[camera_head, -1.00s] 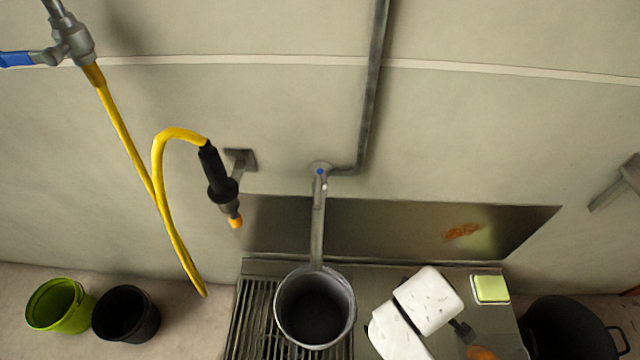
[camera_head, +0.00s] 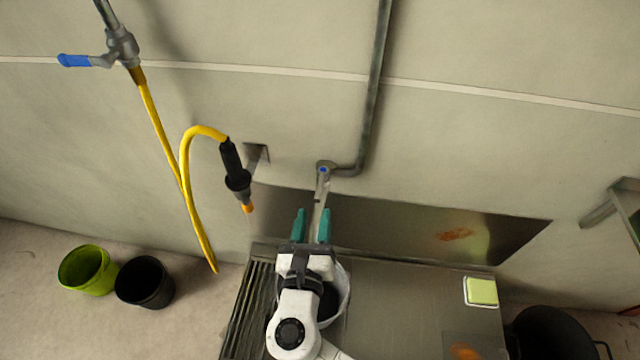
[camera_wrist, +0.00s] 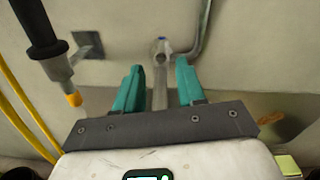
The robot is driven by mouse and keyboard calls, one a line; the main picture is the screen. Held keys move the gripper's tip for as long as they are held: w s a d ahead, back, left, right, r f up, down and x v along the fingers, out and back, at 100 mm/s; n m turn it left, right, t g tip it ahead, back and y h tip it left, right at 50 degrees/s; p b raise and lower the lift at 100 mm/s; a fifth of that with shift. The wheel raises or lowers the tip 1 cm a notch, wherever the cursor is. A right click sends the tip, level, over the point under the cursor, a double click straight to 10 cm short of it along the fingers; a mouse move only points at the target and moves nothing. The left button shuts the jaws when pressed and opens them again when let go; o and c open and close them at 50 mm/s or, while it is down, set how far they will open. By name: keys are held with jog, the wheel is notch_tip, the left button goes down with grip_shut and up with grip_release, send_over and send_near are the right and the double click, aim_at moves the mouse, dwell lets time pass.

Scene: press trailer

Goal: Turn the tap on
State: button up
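The grey tap (camera_head: 324,171) with a blue dot is on the wall at the end of a grey pipe. Its spout or lever reaches down towards a pot (camera_head: 341,296) on the counter. My gripper (camera_head: 312,220), with teal fingers, is open below the tap in the head view. In the wrist view the tap (camera_wrist: 160,50) shows beyond and between the two open fingers (camera_wrist: 160,80). I cannot tell whether the fingers touch it. My arm hides much of the pot. A second valve with a blue lever (camera_head: 75,61) feeds the yellow hose at upper left.
A spray nozzle (camera_head: 237,178) on a yellow hose hangs left of the tap. A green bucket (camera_head: 87,270) and a black bucket (camera_head: 145,283) stand on the floor at left. A yellow-green sponge (camera_head: 481,291) lies on the counter (camera_head: 400,300). A dark pot (camera_head: 550,335) is at right.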

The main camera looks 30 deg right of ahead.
aim_at(322, 174)
jog(key=x, duration=0.9)
jog(key=shift+s+d, duration=0.1)
jog(key=shift+s, duration=0.05)
grip_shut()
dwell(0.4)
